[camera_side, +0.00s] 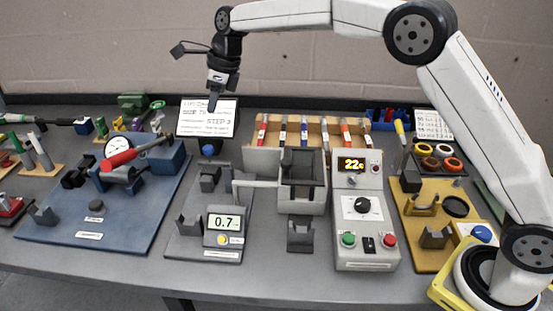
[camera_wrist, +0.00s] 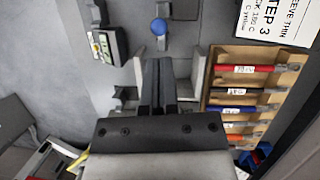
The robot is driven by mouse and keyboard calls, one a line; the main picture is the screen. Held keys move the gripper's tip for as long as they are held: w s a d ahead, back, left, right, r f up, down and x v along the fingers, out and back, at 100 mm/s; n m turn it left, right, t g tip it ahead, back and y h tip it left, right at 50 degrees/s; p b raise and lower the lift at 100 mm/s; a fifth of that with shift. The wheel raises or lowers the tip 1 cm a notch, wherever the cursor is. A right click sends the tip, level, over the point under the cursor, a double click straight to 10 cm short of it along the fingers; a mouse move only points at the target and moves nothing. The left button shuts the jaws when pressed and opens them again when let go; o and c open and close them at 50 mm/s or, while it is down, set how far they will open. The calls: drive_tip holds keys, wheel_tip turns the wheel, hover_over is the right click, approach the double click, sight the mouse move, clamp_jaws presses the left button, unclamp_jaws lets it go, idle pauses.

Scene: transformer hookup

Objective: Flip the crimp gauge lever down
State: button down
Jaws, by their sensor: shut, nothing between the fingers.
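The gauge with the 0.7 display (camera_side: 223,224) stands on a grey base plate; its small box also shows at the upper left of the wrist view (camera_wrist: 104,48). A blue ball knob (camera_side: 208,150), apparently the lever's end, stands raised at the back of that plate. In the wrist view the knob (camera_wrist: 159,26) lies beyond my fingertips. My gripper (camera_side: 212,104) is shut and empty, high above the knob and apart from it, pointing down; its fingers show in the wrist view (camera_wrist: 157,62). The lever's pivot is not clear.
A blue plate (camera_side: 60,226) with a red-handled tool (camera_side: 122,158) lies left. A grey open-topped box (camera_side: 302,200) and a control unit (camera_side: 365,240) stand right.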

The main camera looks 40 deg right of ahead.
drive_tip(key=shift+w+a+r, duration=0.1)
drive_tip(key=shift+w+r, duration=0.1)
drive_tip(key=shift+r, duration=0.95)
drive_tip(key=shift+w+a+r, duration=0.1)
drive_tip(key=shift+w+r, duration=0.05)
drive_tip(key=shift+r, duration=0.95)
drive_tip(key=shift+d, duration=0.1)
drive_tip(key=s+d+f+n+h, duration=0.1)
drive_tip(key=s+d+f+n, duration=0.3)
drive_tip(key=s+n, duration=0.2)
drive_tip(key=s+d+f+n+h, duration=0.1)
drive_tip(key=s+d+f+n, duration=0.3)
drive_tip(key=s+n, duration=0.3)
drive_tip(key=s+d+f+n, duration=0.5)
drive_tip(key=s+f+n, duration=0.1)
drive_tip(key=s, duration=0.3)
drive_tip(key=shift+n+t+h, duration=0.3)
drive_tip(key=shift+n+h, duration=0.1)
drive_tip(key=s+f+n, duration=0.1)
drive_tip(key=s+n, duration=0.1)
drive_tip(key=s, duration=0.1)
drive_tip(key=s+d+f+n, duration=0.1)
drive_tip(key=s+n, duration=0.1)
drive_tip(key=s, duration=0.2)
drive_tip(key=s+d+f+n, duration=0.1)
drive_tip(key=s+f+n, duration=0.1)
drive_tip(key=s, duration=0.1)
drive_tip(key=shift+s, duration=0.2)
